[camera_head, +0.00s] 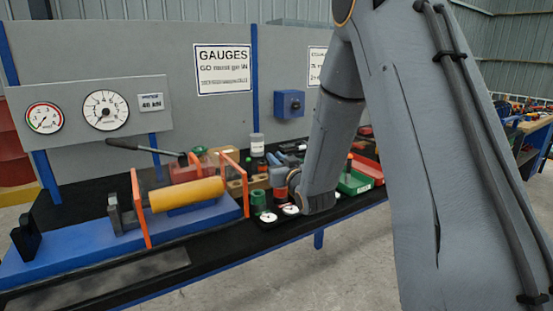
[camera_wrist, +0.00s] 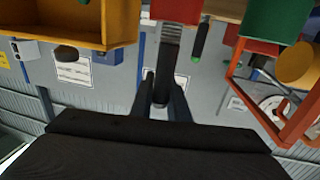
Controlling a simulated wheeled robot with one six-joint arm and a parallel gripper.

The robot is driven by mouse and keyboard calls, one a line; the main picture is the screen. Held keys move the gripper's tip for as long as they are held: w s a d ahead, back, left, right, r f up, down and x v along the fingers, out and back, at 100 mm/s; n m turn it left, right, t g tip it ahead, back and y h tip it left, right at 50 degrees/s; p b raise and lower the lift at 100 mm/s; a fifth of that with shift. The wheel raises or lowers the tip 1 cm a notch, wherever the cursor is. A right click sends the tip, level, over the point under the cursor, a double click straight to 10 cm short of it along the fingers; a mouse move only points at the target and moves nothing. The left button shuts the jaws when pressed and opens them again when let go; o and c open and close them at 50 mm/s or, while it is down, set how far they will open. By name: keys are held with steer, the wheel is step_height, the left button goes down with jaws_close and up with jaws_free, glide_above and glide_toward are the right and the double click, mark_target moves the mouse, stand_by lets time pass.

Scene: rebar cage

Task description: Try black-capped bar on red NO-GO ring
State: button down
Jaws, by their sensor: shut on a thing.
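My gripper (camera_wrist: 162,98) is shut on a dark ribbed bar (camera_wrist: 168,55) in the wrist view. The bar stands upright in that picture, and its top end runs in front of a red piece (camera_wrist: 177,10) at the top edge. I cannot tell whether the bar touches that piece or is inside it, and I cannot make out a black cap. In the head view a red ring-like cylinder (camera_head: 280,193) stands on the bench beside a green one (camera_head: 258,200). My arm's wrist is just right of them and hides the gripper and bar there.
A yellow cylinder (camera_head: 187,194) lies between orange frames on a blue base (camera_head: 70,256). White round discs (camera_head: 290,210) lie at the bench front. A green tray (camera_head: 355,182) is right of my wrist. In the wrist view, a second bar with a green end (camera_wrist: 198,43) stands near mine.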

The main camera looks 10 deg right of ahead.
steer(key=shift+f, duration=0.15)
steer(key=c, duration=1.6)
jaws_free()
steer(key=shift+s, duration=0.1)
steer(key=s, duration=0.2)
steer(key=s+b, duration=0.1)
steer(key=s, duration=0.2)
steer(key=s+d, duration=0.1)
steer(key=s, duration=0.1)
steer(key=shift+s, duration=0.25)
steer(key=shift+d, duration=0.1)
